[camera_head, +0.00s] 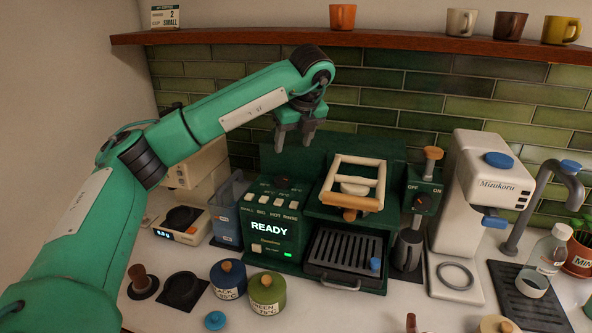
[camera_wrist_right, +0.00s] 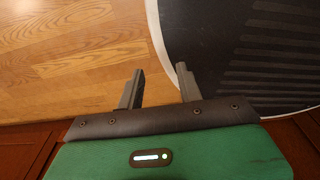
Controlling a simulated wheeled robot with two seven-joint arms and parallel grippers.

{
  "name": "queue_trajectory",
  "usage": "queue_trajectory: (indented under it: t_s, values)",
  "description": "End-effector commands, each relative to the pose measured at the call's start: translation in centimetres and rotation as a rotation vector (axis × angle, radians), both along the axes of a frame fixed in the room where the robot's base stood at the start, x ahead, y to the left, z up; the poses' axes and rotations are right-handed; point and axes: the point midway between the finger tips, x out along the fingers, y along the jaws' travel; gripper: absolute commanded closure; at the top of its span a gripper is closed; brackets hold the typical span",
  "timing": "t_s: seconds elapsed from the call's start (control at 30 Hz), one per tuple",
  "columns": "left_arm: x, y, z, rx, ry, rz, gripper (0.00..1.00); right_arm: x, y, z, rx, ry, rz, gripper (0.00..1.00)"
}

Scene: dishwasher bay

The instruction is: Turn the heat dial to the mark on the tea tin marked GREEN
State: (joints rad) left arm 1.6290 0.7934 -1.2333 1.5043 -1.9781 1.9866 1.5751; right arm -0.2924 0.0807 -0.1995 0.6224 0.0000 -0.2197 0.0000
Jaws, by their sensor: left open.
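The tea tin marked GREEN (camera_head: 267,294) is olive green with a lid knob and stands on the counter in front of the machine. Its label seems to read 75°C. The heat dial (camera_head: 282,182) looks like a small dark knob on the green machine's upper panel, among small temperature labels. Which mark it points to is too small to tell. My left gripper (camera_head: 293,146) hangs above and slightly right of the dial, open and empty, apart from it. My right gripper (camera_wrist_right: 160,88) is open and empty in the right wrist view, above the floor.
A blue tin (camera_head: 228,279) stands left of the green one. A wooden-framed holder (camera_head: 353,183) sits right of the dial. A white Mizukoru machine (camera_head: 474,190) stands right. A shelf (camera_head: 400,44) with cups runs above.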

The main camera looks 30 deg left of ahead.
Motion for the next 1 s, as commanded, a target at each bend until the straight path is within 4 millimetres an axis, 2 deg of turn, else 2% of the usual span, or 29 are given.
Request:
queue_trajectory:
  t_s: [0.17,0.43,0.7,0.83,1.0]
  values:
    - [0.3,0.6,-1.4,0.0,0.003,0.002,0.41,0.1,0.0,0.7,0.0,-0.001,0.0,0.64]
    - [1.3,2.5,-6.4,0.001,0.005,0.003,0.41,-2.5,-0.1,2.4,-0.002,0.03,0.0,0.64]
    - [2.2,4.0,-10.9,0.0,0.003,0.002,0.41,-0.4,0.1,3.9,0.001,0.005,0.0,0.64]
    - [2.5,4.4,-12.1,0.0,0.002,0.001,0.41,-0.1,0.1,4.1,0.002,0.001,0.0,0.64]
    - [2.6,4.6,-12.7,0.0,0.0,0.001,0.41,-0.5,0.1,4.2,0.001,0.005,0.0,0.64]
